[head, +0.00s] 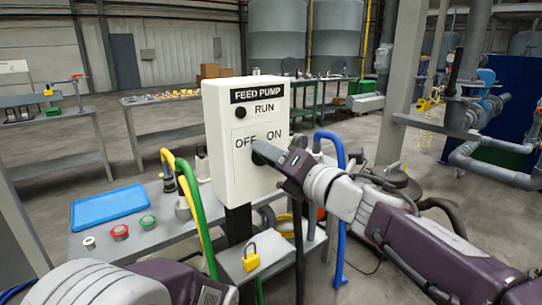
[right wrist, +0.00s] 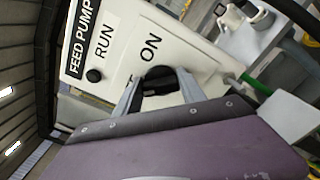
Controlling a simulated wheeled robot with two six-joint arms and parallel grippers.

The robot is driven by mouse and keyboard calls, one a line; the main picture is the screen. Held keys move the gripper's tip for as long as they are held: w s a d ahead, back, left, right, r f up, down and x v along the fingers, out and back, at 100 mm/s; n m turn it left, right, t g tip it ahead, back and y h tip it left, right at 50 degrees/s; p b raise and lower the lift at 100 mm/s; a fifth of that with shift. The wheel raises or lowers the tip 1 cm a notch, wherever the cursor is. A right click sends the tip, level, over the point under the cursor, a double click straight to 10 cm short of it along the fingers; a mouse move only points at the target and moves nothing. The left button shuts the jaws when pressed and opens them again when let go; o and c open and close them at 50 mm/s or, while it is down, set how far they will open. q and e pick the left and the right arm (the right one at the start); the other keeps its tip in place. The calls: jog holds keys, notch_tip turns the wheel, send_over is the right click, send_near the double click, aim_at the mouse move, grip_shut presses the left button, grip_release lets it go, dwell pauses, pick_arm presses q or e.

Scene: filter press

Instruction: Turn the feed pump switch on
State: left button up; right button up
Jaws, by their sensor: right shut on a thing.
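The white feed pump box (head: 222,165) stands on a dark post in the middle of the head view, with FEED PUMP, RUN, OFF and ON labels. It also shows in the right wrist view (right wrist: 205,58). My right gripper (head: 262,154) reaches its front from the right. In the right wrist view, its fingers are shut on the dark switch knob (right wrist: 160,90), below the ON label. The knob's pointing direction is hidden. The round button by RUN (head: 240,112) is dark. My left gripper is not in view; only part of my left arm shows at the bottom left.
A grey table behind the box holds a blue tray (head: 108,206), a red ring (head: 120,231) and a green ring (head: 147,221). Yellow, green and blue (head: 338,215) hoses curve beside the box. A yellow padlock (head: 251,258) sits below it. Pipes and valves stand at right.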

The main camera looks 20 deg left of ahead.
jog(key=m+p, duration=0.2)
jog(key=m, duration=0.1)
jog(key=shift+m, duration=0.4)
jog(key=m+p, duration=0.2)
jog(key=m, duration=0.2)
jog(key=shift+m, duration=0.3)
jog(key=m+p, duration=0.3)
jog(key=m, duration=0.2)
jog(key=shift+f, duration=0.15)
jog(key=shift+f+m+p, duration=0.2)
jog(key=shift+m+p, duration=0.9)
jog(key=shift+m, duration=0.8)
jog(key=o, duration=1.4)
jog(key=shift+c, duration=0.2)
